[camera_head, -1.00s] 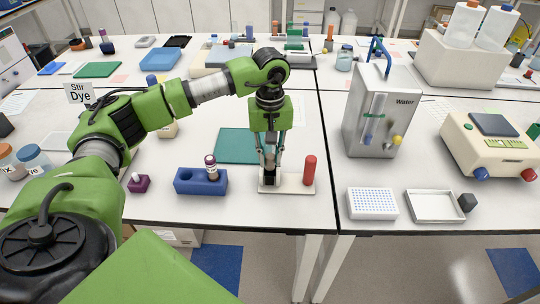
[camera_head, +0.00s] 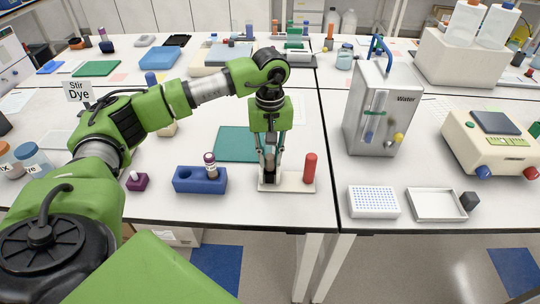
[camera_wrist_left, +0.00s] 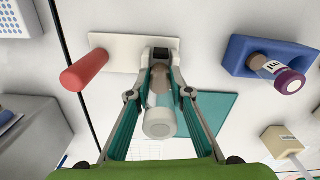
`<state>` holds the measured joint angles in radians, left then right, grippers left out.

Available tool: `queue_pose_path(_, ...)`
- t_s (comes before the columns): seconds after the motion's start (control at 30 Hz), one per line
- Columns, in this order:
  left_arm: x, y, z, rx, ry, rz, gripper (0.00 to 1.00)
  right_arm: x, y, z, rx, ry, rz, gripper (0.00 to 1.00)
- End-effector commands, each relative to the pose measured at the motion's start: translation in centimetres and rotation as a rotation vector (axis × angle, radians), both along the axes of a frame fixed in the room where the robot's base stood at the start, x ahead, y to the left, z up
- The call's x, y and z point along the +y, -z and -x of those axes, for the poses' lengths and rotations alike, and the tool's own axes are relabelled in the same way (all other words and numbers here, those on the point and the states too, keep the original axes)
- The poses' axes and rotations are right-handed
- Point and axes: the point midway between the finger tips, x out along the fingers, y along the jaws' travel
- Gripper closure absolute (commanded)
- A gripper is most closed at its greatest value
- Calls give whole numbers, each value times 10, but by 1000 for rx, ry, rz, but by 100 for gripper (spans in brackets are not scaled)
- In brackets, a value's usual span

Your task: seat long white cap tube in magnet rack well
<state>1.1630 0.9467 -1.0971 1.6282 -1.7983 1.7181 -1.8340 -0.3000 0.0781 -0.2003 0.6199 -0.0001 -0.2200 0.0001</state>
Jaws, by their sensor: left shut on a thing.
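My left gripper (camera_head: 269,165) points down over the magnet rack. In the left wrist view its fingers (camera_wrist_left: 161,90) are closed on the long white cap tube (camera_wrist_left: 160,122), whose white cap faces the camera and whose clear body holds something brownish. The magnet rack is a pale base plate (camera_head: 295,187) with a small dark-topped holder (camera_wrist_left: 161,54) at one end and a red post (camera_head: 310,168) at the other. The tube's lower end is at the holder. The fingers partly hide it, so I cannot tell how deep it sits. My right gripper is not in view.
Left of the rack, a blue block (camera_head: 186,181) holds a purple-capped tube (camera_head: 210,160). A small purple holder (camera_head: 137,184) stands further left. A teal mat (camera_head: 233,145) lies behind. A white well plate (camera_head: 372,203), a tray (camera_head: 434,218) and a water bath (camera_head: 380,125) stand to the right.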

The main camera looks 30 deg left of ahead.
Motion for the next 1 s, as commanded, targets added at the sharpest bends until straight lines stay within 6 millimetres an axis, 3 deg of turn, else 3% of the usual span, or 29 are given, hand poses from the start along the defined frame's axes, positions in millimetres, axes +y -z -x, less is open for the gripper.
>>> queue_pose_path(0.8,0,22,0,1,0,0,100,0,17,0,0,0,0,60)
queue_pose_path(0.83,0,22,0,1,0,1,78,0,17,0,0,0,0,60)
queue_pose_path(0.9,0,21,0,1,0,0,61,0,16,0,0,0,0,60)
queue_pose_path(1.0,0,21,0,1,0,0,61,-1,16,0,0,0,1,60)
